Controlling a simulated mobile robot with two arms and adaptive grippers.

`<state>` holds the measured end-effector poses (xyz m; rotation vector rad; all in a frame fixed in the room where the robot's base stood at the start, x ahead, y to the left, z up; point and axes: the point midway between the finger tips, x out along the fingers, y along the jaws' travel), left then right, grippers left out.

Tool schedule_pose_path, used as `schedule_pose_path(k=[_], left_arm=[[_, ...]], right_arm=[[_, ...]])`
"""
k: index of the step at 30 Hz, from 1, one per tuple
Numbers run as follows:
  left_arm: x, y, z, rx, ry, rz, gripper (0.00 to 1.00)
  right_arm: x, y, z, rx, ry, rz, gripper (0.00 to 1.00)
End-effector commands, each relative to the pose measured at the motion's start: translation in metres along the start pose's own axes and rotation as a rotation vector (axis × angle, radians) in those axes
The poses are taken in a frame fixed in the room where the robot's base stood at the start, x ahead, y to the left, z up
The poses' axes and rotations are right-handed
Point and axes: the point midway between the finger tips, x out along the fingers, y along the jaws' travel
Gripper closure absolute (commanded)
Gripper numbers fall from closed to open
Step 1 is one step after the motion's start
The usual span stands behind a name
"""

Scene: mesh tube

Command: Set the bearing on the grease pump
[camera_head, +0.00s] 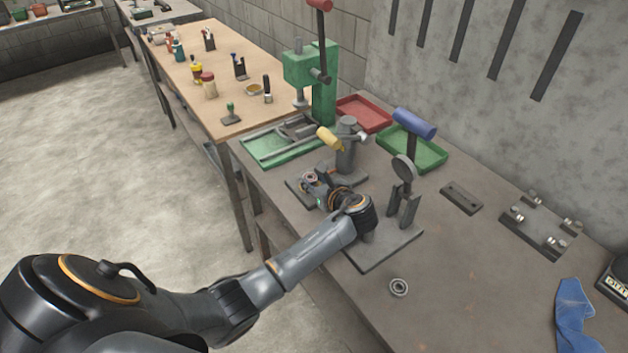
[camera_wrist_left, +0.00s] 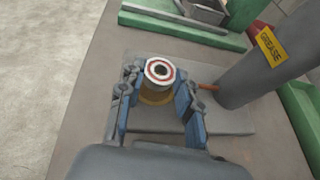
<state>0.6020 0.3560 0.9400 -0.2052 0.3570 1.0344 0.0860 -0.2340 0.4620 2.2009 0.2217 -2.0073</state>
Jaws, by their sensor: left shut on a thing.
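My left gripper (camera_head: 313,182) is shut on the bearing (camera_head: 311,176), a steel ring with a red seal. In the left wrist view the fingers close on either side of the bearing (camera_wrist_left: 160,71), which looks upright over the brass-coloured seat (camera_wrist_left: 156,97) of the grease pump. I cannot tell whether it touches the seat. The pump's grey cylinder (camera_head: 346,160) stands just right of the gripper on its base plate (camera_head: 297,190). The "GREASE" label (camera_wrist_left: 270,46) shows in the wrist view. My right gripper is not in view.
A second ring (camera_head: 399,288) lies on the bench in front. Behind are a green arbor press (camera_head: 317,85), a red tray (camera_head: 364,113) and a green tray (camera_head: 420,152). A blue cloth (camera_head: 573,318) lies at the right.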

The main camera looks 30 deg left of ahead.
Motion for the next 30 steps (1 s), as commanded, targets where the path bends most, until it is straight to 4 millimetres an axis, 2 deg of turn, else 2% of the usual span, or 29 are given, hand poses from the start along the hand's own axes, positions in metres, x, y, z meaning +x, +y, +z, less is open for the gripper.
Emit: schedule_pose_path(k=[30], left_arm=[[0.005, 0.0, -0.011, 0.0, -0.001, 0.0, 0.99]], right_arm=[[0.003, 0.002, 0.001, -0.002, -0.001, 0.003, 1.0]])
